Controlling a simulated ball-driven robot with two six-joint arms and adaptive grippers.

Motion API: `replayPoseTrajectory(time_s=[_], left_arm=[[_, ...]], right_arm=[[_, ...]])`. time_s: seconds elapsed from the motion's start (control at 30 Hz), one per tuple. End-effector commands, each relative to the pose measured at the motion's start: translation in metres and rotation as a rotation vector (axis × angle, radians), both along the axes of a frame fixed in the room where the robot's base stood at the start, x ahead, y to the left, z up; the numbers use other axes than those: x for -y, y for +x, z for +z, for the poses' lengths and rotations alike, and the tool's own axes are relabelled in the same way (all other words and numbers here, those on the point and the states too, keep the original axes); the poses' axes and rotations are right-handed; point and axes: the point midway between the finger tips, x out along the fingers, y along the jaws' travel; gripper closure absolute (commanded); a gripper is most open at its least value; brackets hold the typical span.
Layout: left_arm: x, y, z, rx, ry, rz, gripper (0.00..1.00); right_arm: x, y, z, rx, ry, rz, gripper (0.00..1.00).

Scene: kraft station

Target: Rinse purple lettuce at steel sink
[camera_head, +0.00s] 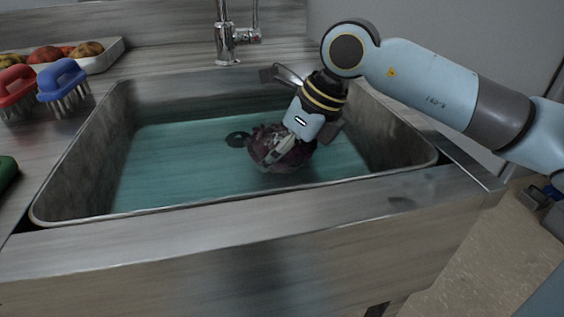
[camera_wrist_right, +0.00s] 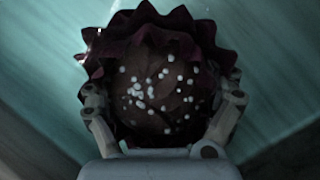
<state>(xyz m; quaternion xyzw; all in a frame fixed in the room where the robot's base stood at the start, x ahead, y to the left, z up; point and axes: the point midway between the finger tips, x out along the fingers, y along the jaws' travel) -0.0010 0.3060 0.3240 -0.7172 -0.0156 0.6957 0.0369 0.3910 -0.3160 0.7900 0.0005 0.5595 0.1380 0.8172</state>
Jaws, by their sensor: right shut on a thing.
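The purple lettuce (camera_head: 283,155) is a dark, ruffled head inside the steel sink (camera_head: 290,195), at or in the blue-green water. My right gripper (camera_head: 281,150) reaches down from the upper right and is shut on it. In the right wrist view the lettuce (camera_wrist_right: 165,85) fills the middle, with white spots on its face, and the fingers of my right gripper (camera_wrist_right: 165,115) close on both its sides. How deep the lettuce sits in the water is hard to tell. My left gripper is not in view.
A chrome faucet (camera_head: 226,40) stands behind the sink. A dark drain (camera_head: 238,139) shows left of the lettuce. A red brush (camera_head: 16,90), a blue brush (camera_head: 63,84) and a white tray (camera_head: 104,56) of produce sit on the left counter. A green thing (camera_head: 7,172) shows at the left edge.

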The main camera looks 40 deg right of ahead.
Motion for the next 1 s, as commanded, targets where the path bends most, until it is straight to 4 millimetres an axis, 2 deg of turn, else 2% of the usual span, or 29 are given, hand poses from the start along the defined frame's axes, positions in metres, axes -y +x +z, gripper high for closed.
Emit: replayPoseTrajectory(time_s=[1.0], left_arm=[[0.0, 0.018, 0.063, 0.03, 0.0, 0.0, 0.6]], right_arm=[[0.0, 0.001, 0.092, 0.003, -0.001, 0.001, 0.56]])
